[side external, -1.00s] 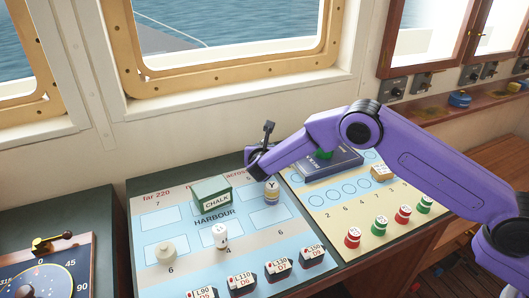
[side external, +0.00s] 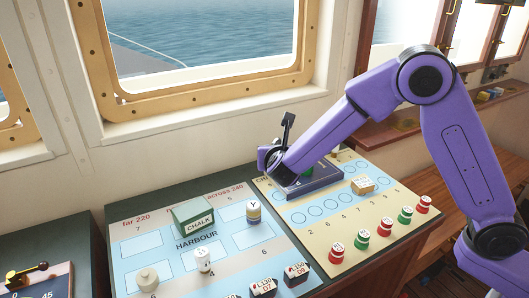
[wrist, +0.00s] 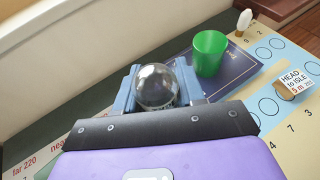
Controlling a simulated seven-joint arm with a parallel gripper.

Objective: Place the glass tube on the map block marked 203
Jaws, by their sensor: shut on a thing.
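My gripper (wrist: 157,90) is shut on a clear, round-topped glass thing (wrist: 157,84), seen from above in the wrist view and apparently the glass tube. Its lower part is hidden. In the side view my gripper (side external: 270,159) is by the left end of the dark blue book, and the glass does not show. A small tan block (wrist: 297,84) lettered "HEAD to ISLE" lies on the yellow chart, right of the book; its last line is too small to read surely. The block also shows in the side view (side external: 363,185).
A green cup (wrist: 210,53) stands on the dark blue book (wrist: 240,72). A white-topped piece (wrist: 243,22) is beyond it. The green chalk box (side external: 193,217) and the Y piece (side external: 253,212) stand on the blue chart. Red and green pieces line the yellow chart's front.

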